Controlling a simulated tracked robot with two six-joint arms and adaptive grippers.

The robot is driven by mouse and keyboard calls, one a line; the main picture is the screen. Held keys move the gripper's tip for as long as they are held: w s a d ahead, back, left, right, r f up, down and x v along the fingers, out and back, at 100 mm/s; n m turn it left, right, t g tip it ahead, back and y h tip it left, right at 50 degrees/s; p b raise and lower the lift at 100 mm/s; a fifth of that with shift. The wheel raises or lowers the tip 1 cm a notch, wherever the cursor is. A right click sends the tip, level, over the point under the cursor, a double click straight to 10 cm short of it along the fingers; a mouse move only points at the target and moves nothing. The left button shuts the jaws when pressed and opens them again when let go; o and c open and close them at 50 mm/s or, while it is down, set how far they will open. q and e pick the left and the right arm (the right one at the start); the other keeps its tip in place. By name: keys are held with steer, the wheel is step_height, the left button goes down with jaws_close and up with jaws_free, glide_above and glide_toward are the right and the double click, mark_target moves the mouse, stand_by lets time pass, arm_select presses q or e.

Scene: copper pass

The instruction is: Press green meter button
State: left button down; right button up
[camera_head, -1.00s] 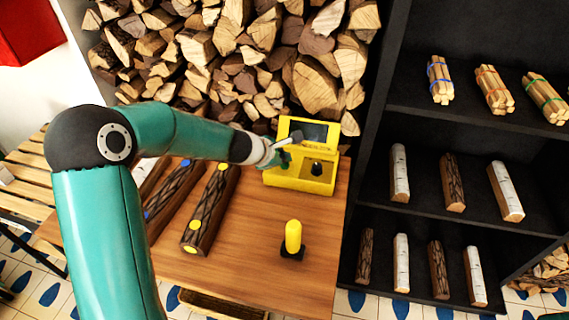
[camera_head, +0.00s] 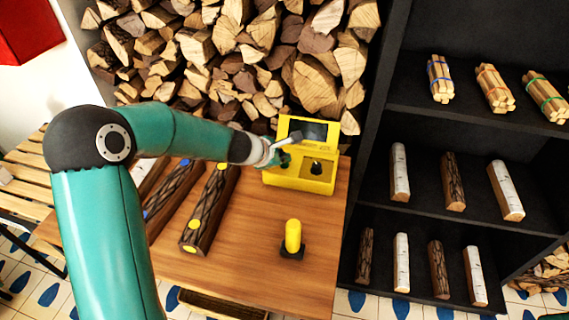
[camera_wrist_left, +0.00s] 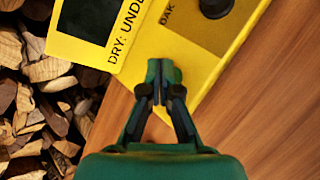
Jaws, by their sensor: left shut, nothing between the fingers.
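The yellow meter (camera_head: 313,184) stands at the back right of the wooden table, its dark screen (camera_head: 312,131) on the raised back panel. In the left wrist view the meter (camera_wrist_left: 200,72) fills the upper middle, with printed words, a dark screen and a black round knob (camera_wrist_left: 215,6). My left gripper (camera_head: 285,159) is at the left part of the meter's front face. In the left wrist view its fingers (camera_wrist_left: 159,70) are shut and empty over the meter face, beside the word OAK. My right gripper is not in view.
A yellow peg-like thing on a black base (camera_head: 292,238) stands on the table (camera_head: 250,265). Split logs with yellow (camera_head: 208,212) and blue marks lie left of the meter. Stacked firewood is behind; a black shelf (camera_head: 415,215) with logs and bundles is at the right.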

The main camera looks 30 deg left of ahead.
mark_target(284, 165)
arm_select(q)
steer(key=shift+f, duration=0.1)
stand_by(0.3)
steer(key=shift+r+p, duration=0.4)
steer(key=shift+p, duration=0.05)
step_height(284, 165, up, 6)
steer(key=p, duration=0.6)
stand_by(0.4)
